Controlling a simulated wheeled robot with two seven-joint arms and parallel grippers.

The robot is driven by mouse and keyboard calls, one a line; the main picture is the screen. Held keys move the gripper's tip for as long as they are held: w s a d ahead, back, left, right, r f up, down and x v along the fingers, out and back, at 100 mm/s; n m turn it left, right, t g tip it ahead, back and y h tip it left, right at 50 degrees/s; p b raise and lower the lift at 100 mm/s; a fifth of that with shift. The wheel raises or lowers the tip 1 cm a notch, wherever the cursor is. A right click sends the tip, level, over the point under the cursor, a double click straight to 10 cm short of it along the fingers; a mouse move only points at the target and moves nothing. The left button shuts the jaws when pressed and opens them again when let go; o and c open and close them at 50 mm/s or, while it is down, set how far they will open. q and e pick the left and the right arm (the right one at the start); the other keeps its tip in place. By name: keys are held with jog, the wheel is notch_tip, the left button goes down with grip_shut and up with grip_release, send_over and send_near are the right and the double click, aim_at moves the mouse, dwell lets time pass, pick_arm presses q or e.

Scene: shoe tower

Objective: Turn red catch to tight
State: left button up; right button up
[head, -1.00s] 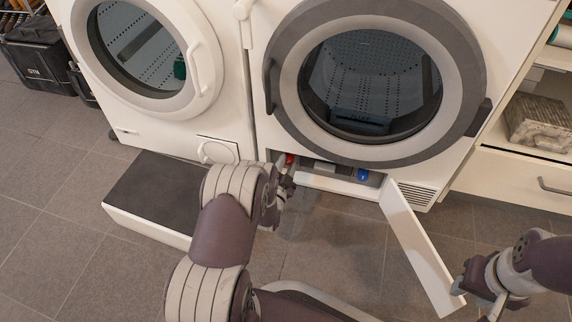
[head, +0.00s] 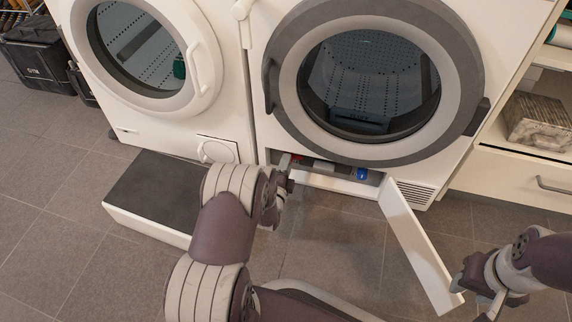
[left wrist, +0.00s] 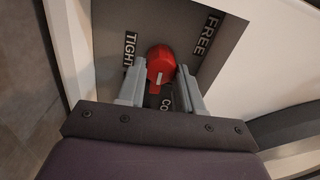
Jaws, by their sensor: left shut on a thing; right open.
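The red catch (left wrist: 160,66) is a round red knob on a grey panel in the left wrist view, with a small white mark on its lower part. The word TIGHT (left wrist: 130,48) is on the panel to its left and FREE (left wrist: 211,33) to its upper right. My left gripper (left wrist: 160,85) is shut on the red catch, one finger on each side. In the head view, my left gripper (head: 286,163) reaches into the low opening and partly hides the red catch (head: 298,157). My right gripper (head: 480,297) is open beside the flap's lower end.
A blue knob (head: 363,174) sits to the right in the same opening. The white flap (head: 420,245) hangs open toward me. A low box with a dark top (head: 160,195) lies on the floor at left. A white drawer (head: 520,180) is at right.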

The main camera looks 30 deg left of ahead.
pick_arm(q)
jog(key=shift+m, duration=0.4)
jog(key=o, duration=1)
jog(key=shift+o, duration=0.2)
jog(key=p+v, duration=0.6)
jog(key=v, duration=0.6)
jog(key=shift+s+d, duration=0.15)
jog(key=shift+s, duration=0.2)
